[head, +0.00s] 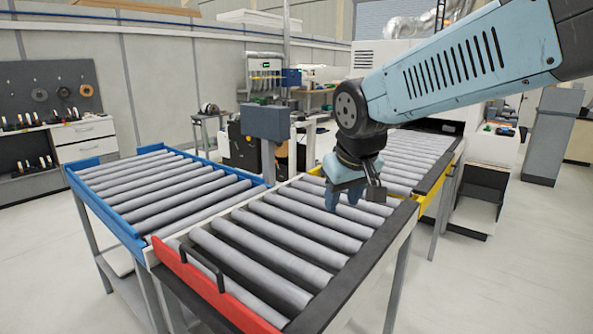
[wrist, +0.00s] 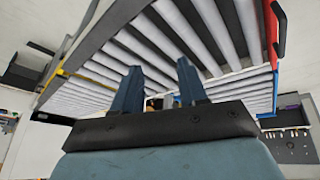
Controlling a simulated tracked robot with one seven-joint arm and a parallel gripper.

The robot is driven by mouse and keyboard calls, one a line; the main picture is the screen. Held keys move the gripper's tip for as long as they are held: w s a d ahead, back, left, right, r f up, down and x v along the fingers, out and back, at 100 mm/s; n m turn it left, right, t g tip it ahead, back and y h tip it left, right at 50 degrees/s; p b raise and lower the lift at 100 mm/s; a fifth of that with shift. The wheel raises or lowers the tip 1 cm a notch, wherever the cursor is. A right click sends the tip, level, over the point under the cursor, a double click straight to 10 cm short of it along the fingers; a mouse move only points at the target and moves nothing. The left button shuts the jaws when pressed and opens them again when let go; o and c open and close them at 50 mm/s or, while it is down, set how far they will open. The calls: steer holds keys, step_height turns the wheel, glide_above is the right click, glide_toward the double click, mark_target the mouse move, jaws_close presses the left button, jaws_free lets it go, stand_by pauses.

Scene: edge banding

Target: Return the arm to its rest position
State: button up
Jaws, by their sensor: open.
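My gripper (head: 346,198) hangs from my light blue arm over the far right part of the red-ended roller table (head: 272,236). Its fingers point down and look empty. In the wrist view my gripper (wrist: 155,85) shows two dark blue fingers standing apart with nothing between them. The rollers of the table (wrist: 205,28) lie beyond the fingertips. I cannot tell the exact height of the fingertips above the rollers.
A blue-framed roller table (head: 160,190) adjoins on the left. A yellow-edged roller conveyor (head: 415,155) lies behind on the right. A grey box on a post (head: 266,122) stands behind the tables. Open floor (head: 500,270) lies at the right.

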steer(key=s+d+m, duration=0.4)
steer(key=s+d, duration=0.7)
steer(key=d, duration=0.3)
steer(key=shift+s+d+f+m+h, duration=0.15)
steer(key=shift+s+d+m+h, duration=0.15)
steer(key=shift+h, duration=0.1)
